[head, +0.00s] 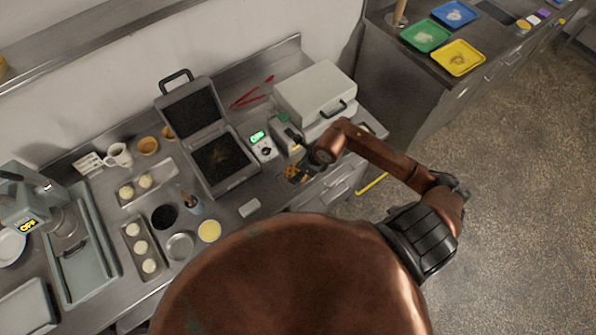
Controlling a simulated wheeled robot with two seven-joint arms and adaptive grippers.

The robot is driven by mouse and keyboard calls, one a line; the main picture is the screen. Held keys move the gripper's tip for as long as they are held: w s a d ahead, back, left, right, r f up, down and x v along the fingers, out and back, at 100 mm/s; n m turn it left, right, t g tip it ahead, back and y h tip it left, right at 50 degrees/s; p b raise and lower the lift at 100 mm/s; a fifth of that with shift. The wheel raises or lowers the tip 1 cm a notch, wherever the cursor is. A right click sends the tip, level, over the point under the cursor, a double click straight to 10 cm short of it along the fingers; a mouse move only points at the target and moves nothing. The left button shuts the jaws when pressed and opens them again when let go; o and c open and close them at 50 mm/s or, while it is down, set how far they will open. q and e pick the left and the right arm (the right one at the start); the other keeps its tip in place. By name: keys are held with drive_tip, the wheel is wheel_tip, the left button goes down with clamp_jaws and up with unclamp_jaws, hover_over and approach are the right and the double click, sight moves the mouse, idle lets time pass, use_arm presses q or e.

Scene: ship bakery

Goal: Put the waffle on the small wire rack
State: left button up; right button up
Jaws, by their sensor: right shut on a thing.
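My right arm reaches in from the right, and its gripper (300,167) is low over the front of the counter, right of the open waffle iron. The gripper is shut on the waffle (292,171), a small golden-brown piece at its fingers. The arm and gripper hide part of this spot. I cannot clearly make out the small wire rack or tell whether the waffle touches anything below. My left gripper is not in view.
The open waffle iron (247,173) stands left of the gripper, beside a box with a green display (262,150). A closed pale appliance (318,88) stands behind. Red tongs (250,97) lie at the back. Dough trays (127,231) and bowls are left.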

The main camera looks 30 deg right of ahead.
drive_tip(key=shift+w+d+f, duration=0.25)
drive_tip(key=shift+w+f, duration=0.1)
drive_tip(key=shift+f, duration=0.15)
drive_tip(key=shift+w+d+f, duration=0.2)
drive_tip(key=shift+w+f, duration=0.15)
drive_tip(key=shift+f, duration=0.1)
wheel_tip(320, 180, down, 3)
drive_tip(key=shift+r+p, duration=0.1)
drive_tip(key=shift+p, duration=0.7)
drive_tip(key=shift+f, duration=0.25)
drive_tip(key=shift+f, duration=0.1)
drive_tip(key=o, duration=1.2)
drive_tip(key=shift+c, duration=0.2)
drive_tip(key=b+v, duration=0.2)
drive_tip(key=v, duration=1)
drive_tip(key=shift+b, duration=0.35)
